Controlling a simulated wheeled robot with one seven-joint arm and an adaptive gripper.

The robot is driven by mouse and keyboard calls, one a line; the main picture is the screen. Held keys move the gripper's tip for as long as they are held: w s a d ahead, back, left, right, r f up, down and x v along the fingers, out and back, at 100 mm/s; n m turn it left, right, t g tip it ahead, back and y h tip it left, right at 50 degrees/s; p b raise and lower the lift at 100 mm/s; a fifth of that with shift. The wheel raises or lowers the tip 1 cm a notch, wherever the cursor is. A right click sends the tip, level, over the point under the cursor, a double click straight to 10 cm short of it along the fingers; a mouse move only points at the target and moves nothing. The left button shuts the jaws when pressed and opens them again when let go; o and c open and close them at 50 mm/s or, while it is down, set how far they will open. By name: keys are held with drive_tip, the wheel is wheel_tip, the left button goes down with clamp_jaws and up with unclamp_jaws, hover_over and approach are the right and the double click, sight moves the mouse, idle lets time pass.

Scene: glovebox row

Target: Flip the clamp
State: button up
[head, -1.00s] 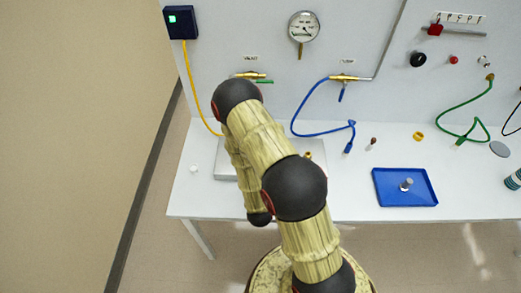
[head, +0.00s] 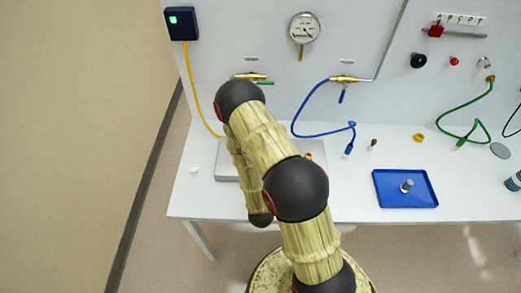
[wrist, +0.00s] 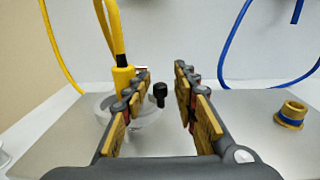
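In the wrist view, a pale round clamp (wrist: 146,118) sits on a grey metal plate (wrist: 60,138); my left finger partly hides it. A black knob (wrist: 160,92) stands upright at its right side. A yellow hose fitting (wrist: 123,78) rises at the clamp, partly behind the left finger. My gripper (wrist: 160,88) is open and empty, its two fingers apart with the black knob showing between them. I cannot tell whether either finger touches the clamp. In the head view my arm hides the gripper and clamp.
A brass fitting with a blue band (wrist: 290,114) stands on the plate to the right. A blue hose (head: 309,105) hangs from the wall panel. A blue tray (head: 389,198) holding a small metal part lies right on the white bench (head: 345,205).

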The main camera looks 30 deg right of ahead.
drive_tip(key=shift+s, duration=0.1)
drive_tip(key=v, duration=0.6)
drive_tip(key=shift+a, duration=0.2)
drive_tip(key=shift+v, duration=0.85)
drive_tip(key=shift+o, duration=0.3)
drive_tip(key=shift+d, duration=0.15)
